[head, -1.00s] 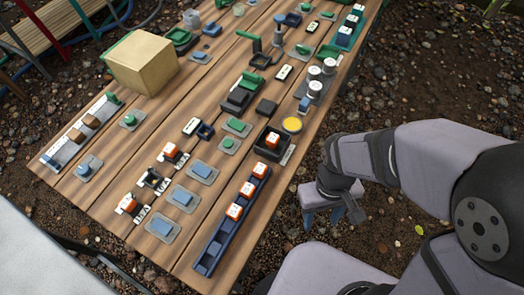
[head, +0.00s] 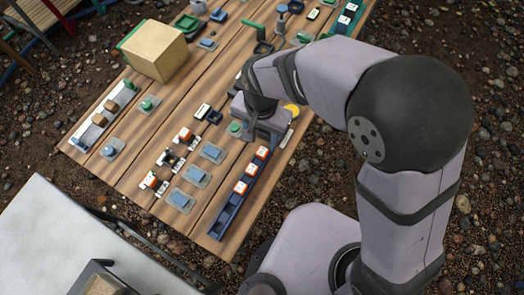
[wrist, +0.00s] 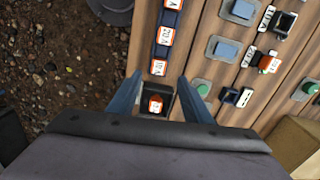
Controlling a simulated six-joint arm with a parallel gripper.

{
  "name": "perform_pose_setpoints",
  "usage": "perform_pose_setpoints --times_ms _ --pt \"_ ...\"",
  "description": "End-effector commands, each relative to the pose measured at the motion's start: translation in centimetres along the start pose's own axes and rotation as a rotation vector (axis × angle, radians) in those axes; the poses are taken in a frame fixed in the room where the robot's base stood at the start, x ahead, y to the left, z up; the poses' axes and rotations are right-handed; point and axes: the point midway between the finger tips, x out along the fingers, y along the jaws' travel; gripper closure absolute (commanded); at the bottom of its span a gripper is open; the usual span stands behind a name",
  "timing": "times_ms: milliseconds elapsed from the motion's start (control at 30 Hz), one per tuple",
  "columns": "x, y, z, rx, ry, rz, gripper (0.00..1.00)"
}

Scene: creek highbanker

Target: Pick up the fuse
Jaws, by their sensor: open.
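In the wrist view an orange-and-white fuse (wrist: 156,103) sits in a small black tray (wrist: 158,89), between my gripper's (wrist: 159,78) two spread blue fingers. The fingers are open with nothing held, and I cannot tell how far above the tray they are. In the head view my gripper (head: 265,122) is over the right part of the table and hides the tray and that fuse. Similar fuses stand in a blue rack (head: 222,220), one of them here (head: 263,152). Other fuses are on the labelled holders, such as this one (head: 185,134).
Light blue pads (head: 180,200) lie left of the rack. A yellow disc (head: 291,110) is just right of my gripper. A cardboard-coloured box (head: 157,50) stands at the back left. A grey surface (head: 60,240) is at the front left.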

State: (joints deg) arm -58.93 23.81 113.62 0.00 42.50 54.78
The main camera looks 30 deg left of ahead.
Motion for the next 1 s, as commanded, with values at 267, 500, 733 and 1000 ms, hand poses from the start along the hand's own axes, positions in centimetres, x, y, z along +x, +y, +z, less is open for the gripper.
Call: perform_pose_setpoints --times_ms 267,500,733,1000 --pt "0.1 0.1 0.0 0.076 -0.001 0.002 0.55" --pt "1.8 0.1 0.0 0.074 -0.002 0.003 0.55" --pt "2.4 0.2 0.0 0.073 -0.002 0.003 0.55" --pt "5.1 0.5 -0.1 0.073 -0.004 0.006 0.55"
